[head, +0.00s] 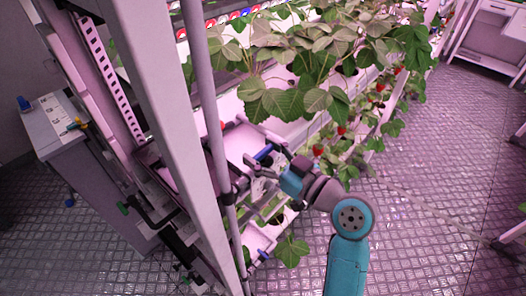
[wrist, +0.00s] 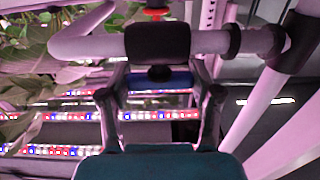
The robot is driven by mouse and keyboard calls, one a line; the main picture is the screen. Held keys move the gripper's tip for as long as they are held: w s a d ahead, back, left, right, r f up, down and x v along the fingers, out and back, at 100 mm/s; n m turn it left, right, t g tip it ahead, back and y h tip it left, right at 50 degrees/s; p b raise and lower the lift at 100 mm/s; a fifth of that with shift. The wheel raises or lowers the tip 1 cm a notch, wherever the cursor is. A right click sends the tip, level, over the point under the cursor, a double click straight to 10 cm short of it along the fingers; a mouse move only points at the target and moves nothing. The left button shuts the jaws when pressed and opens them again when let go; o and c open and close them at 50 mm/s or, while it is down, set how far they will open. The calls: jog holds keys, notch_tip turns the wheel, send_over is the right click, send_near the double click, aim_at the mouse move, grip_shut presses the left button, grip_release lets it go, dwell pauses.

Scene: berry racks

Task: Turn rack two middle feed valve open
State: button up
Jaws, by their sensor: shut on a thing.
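The middle feed valve has a blue handle (head: 263,153) on a pipe at the end of the planted rack. In the wrist view the blue handle (wrist: 162,80) lies just below a black valve body (wrist: 153,43) on a pale horizontal pipe (wrist: 90,46). My gripper (wrist: 160,90) has one finger on each side of the blue handle and is shut on it. In the head view my gripper (head: 262,173) reaches in from the right, and its fingertips are hard to make out.
A lower blue handle (head: 264,256) sits below my gripper, and a red part (wrist: 155,14) shows behind the valve. A grey upright post (head: 210,110) stands left of the valve. Strawberry plants (head: 300,60) hang close by. The floor (head: 440,180) at right is largely clear.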

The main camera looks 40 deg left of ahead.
dwell(0.4)
jog(key=o, duration=1.2)
jog(key=shift+c, duration=0.2)
jog(key=shift+d, duration=0.1)
jog(key=d, duration=1.1)
jog(key=shift+s+d, duration=0.35)
jog(key=shift+d, duration=0.05)
